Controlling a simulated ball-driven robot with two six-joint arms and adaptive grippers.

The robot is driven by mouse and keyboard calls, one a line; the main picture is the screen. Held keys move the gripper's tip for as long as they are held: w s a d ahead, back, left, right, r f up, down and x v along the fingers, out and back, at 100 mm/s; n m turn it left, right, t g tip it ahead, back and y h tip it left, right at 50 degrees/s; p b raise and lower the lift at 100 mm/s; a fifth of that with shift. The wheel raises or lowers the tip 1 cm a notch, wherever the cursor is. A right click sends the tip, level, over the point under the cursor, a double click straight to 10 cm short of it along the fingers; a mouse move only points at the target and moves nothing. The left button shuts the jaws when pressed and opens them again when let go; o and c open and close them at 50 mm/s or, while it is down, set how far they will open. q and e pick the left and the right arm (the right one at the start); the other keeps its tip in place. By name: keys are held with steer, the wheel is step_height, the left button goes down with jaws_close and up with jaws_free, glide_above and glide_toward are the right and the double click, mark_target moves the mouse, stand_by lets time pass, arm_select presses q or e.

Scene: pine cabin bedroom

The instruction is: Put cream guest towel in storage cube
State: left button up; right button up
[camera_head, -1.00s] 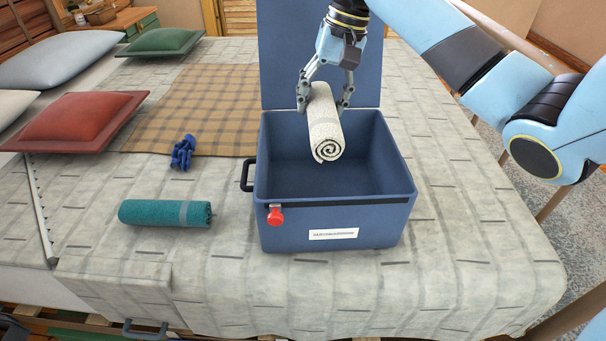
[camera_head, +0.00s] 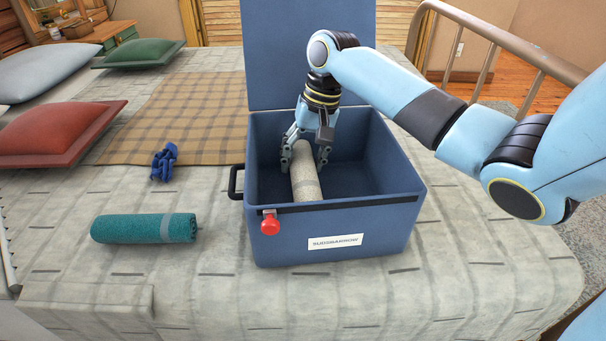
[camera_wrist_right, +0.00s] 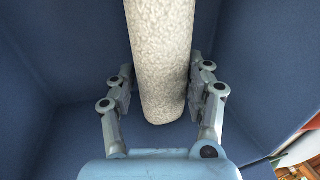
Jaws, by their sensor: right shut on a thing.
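The right wrist view shows the towel (camera_wrist_right: 160,60) between the two fingers (camera_wrist_right: 158,92), with blue walls around. Whether the towel touches the cube's floor I cannot tell. My left gripper is not in view.
A teal rolled towel (camera_head: 145,228) lies on the bed left of the cube. A blue knotted object (camera_head: 164,162) lies near the plaid blanket (camera_head: 185,112). Red (camera_head: 58,132) and green (camera_head: 138,53) cushions are further left. The bedspread in front is clear.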

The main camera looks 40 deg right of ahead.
mark_target(303, 170)
steer(key=x, duration=0.2)
steer(key=b+x, duration=0.1)
steer(key=shift+s+d+f, duration=0.25)
steer(key=shift+r, duration=0.1)
steer(key=o, duration=0.9)
steer(key=shift+c, duration=0.2)
steer(key=o, duration=0.3)
steer(key=p+v, duration=0.4)
steer(key=v, duration=0.7)
steer(key=shift+p, duration=0.35)
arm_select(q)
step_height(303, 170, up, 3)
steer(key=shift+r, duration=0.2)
arm_select(e)
steer(key=shift+d+r, duration=0.1)
steer(key=shift+r, duration=0.4)
